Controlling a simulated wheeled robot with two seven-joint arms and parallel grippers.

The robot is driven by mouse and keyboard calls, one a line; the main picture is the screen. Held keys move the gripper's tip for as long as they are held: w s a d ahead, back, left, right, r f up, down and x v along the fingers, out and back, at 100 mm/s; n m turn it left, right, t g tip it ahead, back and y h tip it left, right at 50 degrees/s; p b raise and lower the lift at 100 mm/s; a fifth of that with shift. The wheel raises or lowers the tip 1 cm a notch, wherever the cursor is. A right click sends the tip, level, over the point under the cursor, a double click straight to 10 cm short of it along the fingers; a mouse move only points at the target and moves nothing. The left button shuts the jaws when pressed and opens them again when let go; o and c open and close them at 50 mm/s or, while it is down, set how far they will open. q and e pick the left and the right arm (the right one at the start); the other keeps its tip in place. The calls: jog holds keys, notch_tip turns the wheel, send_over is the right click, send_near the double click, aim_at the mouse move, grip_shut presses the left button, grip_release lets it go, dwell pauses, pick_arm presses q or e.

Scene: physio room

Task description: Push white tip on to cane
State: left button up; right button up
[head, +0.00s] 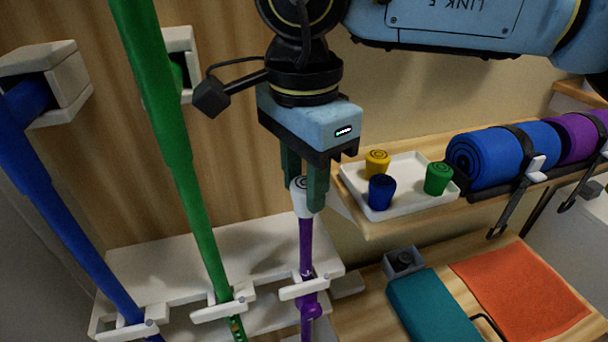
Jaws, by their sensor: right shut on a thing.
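The white tip (301,203) is between the green fingers of my right gripper (304,186), which points down and is shut on it. The purple cane (306,245) stands upright in the rack directly below. The tip's lower end meets the top of the purple shaft in the picture; how far it sits on the shaft cannot be told. The right finger covers part of the tip. My left gripper is not in view.
A green cane (177,130) and a blue cane (65,210) lean in the white rack (215,255) to the left. Yellow (377,163), blue (381,191) and green (438,178) tips stand on a white tray (408,205). Rolled mats (500,155) lie at right.

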jog(key=shift+f+b, duration=1.15)
jog(key=shift+f, duration=0.25)
jog(key=o, duration=1.6)
jog(key=shift+r, duration=0.1)
jog(key=shift+r+p, duration=2.6)
jog(key=shift+r, duration=1.4)
